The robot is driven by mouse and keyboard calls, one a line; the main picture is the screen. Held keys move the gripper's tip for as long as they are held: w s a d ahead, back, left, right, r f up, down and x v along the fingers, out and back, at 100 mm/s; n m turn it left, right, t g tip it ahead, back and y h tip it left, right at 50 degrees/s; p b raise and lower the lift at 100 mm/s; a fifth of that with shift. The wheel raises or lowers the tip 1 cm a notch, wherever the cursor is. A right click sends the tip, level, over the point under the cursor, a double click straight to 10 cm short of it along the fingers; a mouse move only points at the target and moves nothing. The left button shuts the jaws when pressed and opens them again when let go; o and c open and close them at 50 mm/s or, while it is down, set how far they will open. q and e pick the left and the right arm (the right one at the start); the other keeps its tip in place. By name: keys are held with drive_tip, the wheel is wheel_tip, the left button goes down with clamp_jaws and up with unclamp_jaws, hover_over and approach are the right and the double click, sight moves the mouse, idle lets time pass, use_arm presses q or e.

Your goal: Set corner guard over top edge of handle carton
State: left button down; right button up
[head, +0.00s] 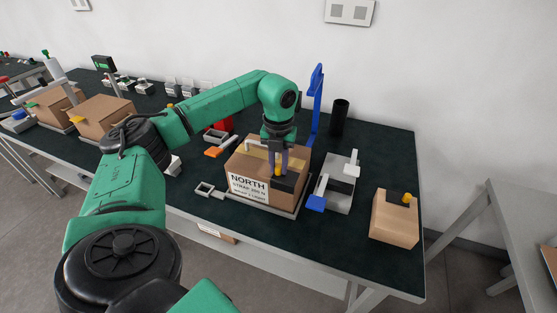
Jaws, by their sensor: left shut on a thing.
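A brown carton (233,171) with a white NORTH label stands on a pale tray (296,208) near the middle of the bench. My left gripper (280,171) points down at the carton's front right top edge. It is shut on the yellow knob of a black corner guard (288,185). The guard is at that top edge, overlapping the front face; I cannot tell whether it is fully seated. The fingers partly hide the knob and carton top. My right gripper is not in view.
A smaller carton (393,222) with a black guard and yellow knob stands at the right. A grey fixture with a blue block (316,203) is just right of the tray. A blue post (317,100) and black cylinder (340,117) stand behind. More cartons (101,117) are left.

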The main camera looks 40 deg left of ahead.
sight(279, 166)
use_arm(q)
drive_tip(key=shift+f, duration=0.1)
drive_tip(key=c, duration=0.6)
unclamp_jaws()
wheel_tip(279, 166, up, 8)
drive_tip(key=shift+w+f+b, duration=0.1)
drive_tip(key=shift+b, duration=0.4)
wheel_tip(279, 166, up, 7)
drive_tip(key=p, duration=0.2)
drive_tip(key=shift+p, duration=0.35)
drive_tip(key=shift+f, duration=0.1)
